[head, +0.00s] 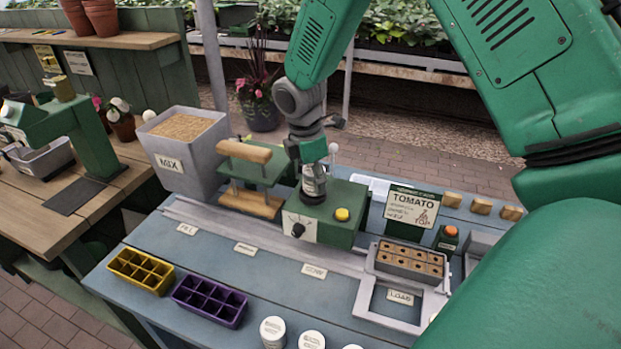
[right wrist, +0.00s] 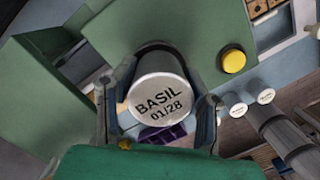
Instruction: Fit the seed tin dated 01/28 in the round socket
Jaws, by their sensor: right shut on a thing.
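My right gripper (head: 313,188) is shut on the seed tin, over the top of a green box (head: 335,230) with a yellow button. In the right wrist view the tin's white lid (right wrist: 158,98) reads "BASIL 01/28" and sits between the two fingers (right wrist: 158,112). In the head view the tin is mostly covered by the fingers. My left gripper is not in view.
White-lidded tins (head: 272,331) stand at the front edge. A yellow tray (head: 141,271) and a purple tray (head: 209,300) lie front left. A grey MIX bin (head: 185,150) and wooden-handled press (head: 245,175) stand left of the box. A TOMATO sign (head: 411,207) and seed tray (head: 410,263) are right.

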